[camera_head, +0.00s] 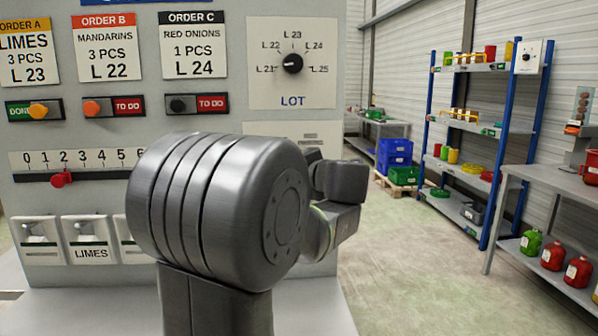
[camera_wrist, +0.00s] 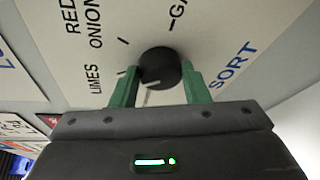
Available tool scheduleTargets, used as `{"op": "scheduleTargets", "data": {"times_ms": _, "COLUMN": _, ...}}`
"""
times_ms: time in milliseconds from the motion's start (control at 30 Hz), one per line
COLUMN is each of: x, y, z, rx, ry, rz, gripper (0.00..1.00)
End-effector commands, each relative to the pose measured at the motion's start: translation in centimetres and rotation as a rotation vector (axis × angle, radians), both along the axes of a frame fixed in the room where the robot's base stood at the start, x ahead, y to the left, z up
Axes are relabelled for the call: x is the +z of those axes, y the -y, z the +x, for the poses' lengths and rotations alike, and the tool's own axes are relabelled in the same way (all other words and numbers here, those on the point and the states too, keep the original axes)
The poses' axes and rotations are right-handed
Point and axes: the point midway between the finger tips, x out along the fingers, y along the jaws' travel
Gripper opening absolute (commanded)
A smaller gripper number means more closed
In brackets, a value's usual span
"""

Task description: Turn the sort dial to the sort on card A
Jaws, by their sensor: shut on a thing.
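The sort dial is a round black knob (camera_wrist: 158,68) on a pale panel in the wrist view, beside the blue word SORT. The green fingers of my gripper (camera_wrist: 158,88) stand on either side of it, shut on it. A light line runs from the knob's near side toward my gripper. Labels LIMES, RED ONIONS and one starting GA are around the knob; others are hidden or cut off. Card A (camera_head: 25,55) in the head view reads LIMES, 3 PCS, L 23. My arm hides the sort dial and my fingertips there.
Card B (camera_head: 106,48) and card C (camera_head: 194,46) hang beside card A. The lot dial (camera_head: 293,63) is above my arm. A red slider (camera_head: 62,179) sits near 2. Shelves (camera_head: 475,68) and a workbench (camera_head: 550,180) stand right, with open floor between.

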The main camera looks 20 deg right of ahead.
Motion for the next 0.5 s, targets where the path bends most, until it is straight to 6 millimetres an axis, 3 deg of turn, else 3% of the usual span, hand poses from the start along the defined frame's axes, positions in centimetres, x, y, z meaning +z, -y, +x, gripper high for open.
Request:
{"op": "scheduleTargets", "data": {"times_ms": 200, "x": -0.23, "y": -0.02, "z": 0.01, "rx": 0.001, "ry": -0.004, "rz": 0.002, "gripper": 0.19}}
{"op": "scheduleTargets", "data": {"times_ms": 233, "x": -0.23, "y": -0.02, "z": 0.01, "rx": 0.001, "ry": -0.004, "rz": 0.003, "gripper": 0.46}}
{"op": "scheduleTargets", "data": {"times_ms": 300, "x": -0.21, "y": -0.02, "z": 0.01, "rx": 0.001, "ry": -0.003, "rz": 0.002, "gripper": 0.59}}
{"op": "scheduleTargets", "data": {"times_ms": 333, "x": -0.19, "y": -0.02, "z": 0.01, "rx": 0.001, "ry": -0.003, "rz": 0.002, "gripper": 0.63}}
{"op": "scheduleTargets", "data": {"times_ms": 500, "x": -0.11, "y": -0.01, "z": 0.01, "rx": 0.0, "ry": -0.001, "rz": 0.002, "gripper": 0.63}}
